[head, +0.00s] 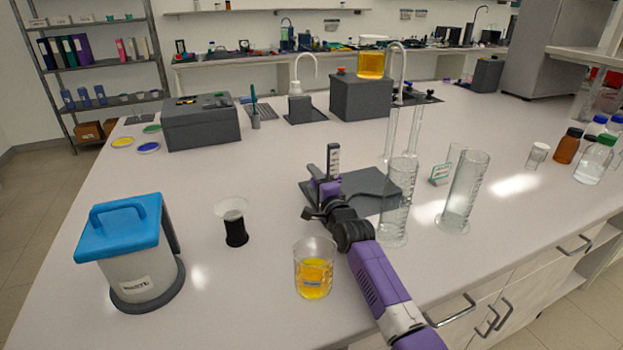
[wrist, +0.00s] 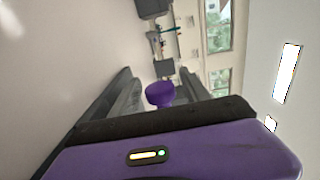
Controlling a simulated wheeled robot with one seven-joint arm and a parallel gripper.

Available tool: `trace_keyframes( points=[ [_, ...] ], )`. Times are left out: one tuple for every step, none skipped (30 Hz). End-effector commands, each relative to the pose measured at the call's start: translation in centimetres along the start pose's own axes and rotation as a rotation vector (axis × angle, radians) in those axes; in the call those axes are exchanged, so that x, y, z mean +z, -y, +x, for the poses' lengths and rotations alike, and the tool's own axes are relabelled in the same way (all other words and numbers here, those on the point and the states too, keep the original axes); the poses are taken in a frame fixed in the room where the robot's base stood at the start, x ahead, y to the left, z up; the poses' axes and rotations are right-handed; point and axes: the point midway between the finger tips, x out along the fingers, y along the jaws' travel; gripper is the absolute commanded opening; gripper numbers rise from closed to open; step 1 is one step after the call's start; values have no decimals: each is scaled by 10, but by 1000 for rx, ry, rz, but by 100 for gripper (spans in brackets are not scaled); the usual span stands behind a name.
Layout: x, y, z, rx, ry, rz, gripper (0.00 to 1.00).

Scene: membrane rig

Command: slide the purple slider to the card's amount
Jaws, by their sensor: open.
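The purple slider (head: 327,187) is low on an upright post with a pale scale (head: 333,160), at the back left of a dark grey base plate (head: 372,186). In the wrist view the purple slider knob (wrist: 160,95) lies between my gripper's two dark fingers, with visible gaps on both sides. My gripper (head: 316,203) is open and is close to the slider in the head view. The wrist view shows my gripper (wrist: 157,84) from behind. A small green-and-white card (head: 440,174) stands right of the plate; its writing is too small to read.
A beaker of amber liquid (head: 314,270) stands just left of my arm. Tall glass cylinders (head: 398,205) stand right of the plate. The bench between funnel cup and post is clear.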

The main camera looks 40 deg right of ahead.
Motion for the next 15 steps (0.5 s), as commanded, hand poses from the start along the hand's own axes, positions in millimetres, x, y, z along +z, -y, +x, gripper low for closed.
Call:
trace_keyframes(
  points=[
    [0, -1, -8, 0, -1, 2, 55],
    [-1, -1, -12, 0, -1, 1, 55],
    [-1, -2, -18, 1, -1, 1, 55],
    [-1, -1, -23, -1, -2, 1, 55],
    [-1, -1, -27, 0, -2, 1, 55],
    [-1, -1, -33, 0, -2, 1, 55],
    [-1, 0, -37, -1, -3, 0, 55],
    [-1, -1, -41, 0, -2, 0, 55],
    [-1, -1, -45, 0, -2, 0, 55],
    [-1, -1, -49, 1, -2, 1, 55],
    [-1, -1, -52, 0, -2, 1, 55],
    [-1, -1, -54, 0, -2, 1, 55],
    [-1, 0, -56, -1, -2, 1, 55],
    [-1, 0, -58, -1, -2, 1, 55],
    [-1, 0, -60, 0, -2, 0, 55]
  ],
)
